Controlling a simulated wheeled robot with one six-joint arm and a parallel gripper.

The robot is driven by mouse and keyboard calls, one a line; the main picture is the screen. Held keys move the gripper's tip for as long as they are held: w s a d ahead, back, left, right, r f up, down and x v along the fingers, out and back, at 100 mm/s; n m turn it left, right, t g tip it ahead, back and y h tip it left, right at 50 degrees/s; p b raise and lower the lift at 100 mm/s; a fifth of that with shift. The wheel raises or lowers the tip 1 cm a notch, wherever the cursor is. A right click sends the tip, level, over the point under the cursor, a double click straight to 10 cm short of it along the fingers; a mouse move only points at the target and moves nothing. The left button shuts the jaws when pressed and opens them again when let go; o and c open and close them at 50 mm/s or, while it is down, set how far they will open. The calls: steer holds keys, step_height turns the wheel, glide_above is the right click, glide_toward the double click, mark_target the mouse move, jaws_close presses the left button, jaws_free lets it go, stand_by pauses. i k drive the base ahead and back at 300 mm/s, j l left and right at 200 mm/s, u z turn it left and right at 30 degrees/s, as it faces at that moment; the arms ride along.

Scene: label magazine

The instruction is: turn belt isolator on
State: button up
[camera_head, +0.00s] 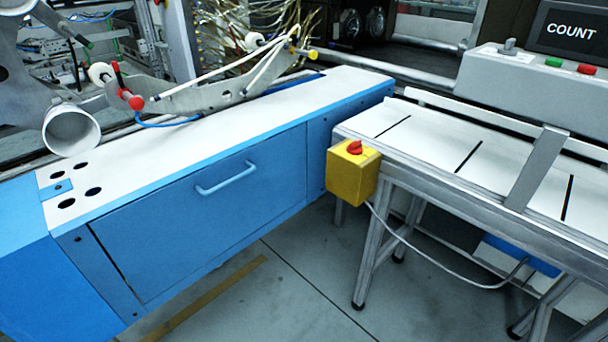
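The belt isolator is a yellow box (350,180) with a red rotary knob (355,147) on its top face. It is at the near left corner of the conveyor table (425,178), beside the blue cabinet (230,215). A pale cable (440,268) runs from the box under the table. I cannot tell from this view which switch position the knob points to. My gripper is not in view.
The blue cabinet has a light blue handle (225,180) and a white top. A grey control box (540,75) with green and red buttons and a COUNT display (570,32) stands at the upper right. The grey floor (300,290) before the isolator is clear.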

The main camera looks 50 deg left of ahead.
mark_target(355, 148)
steer(key=u, duration=1.6)
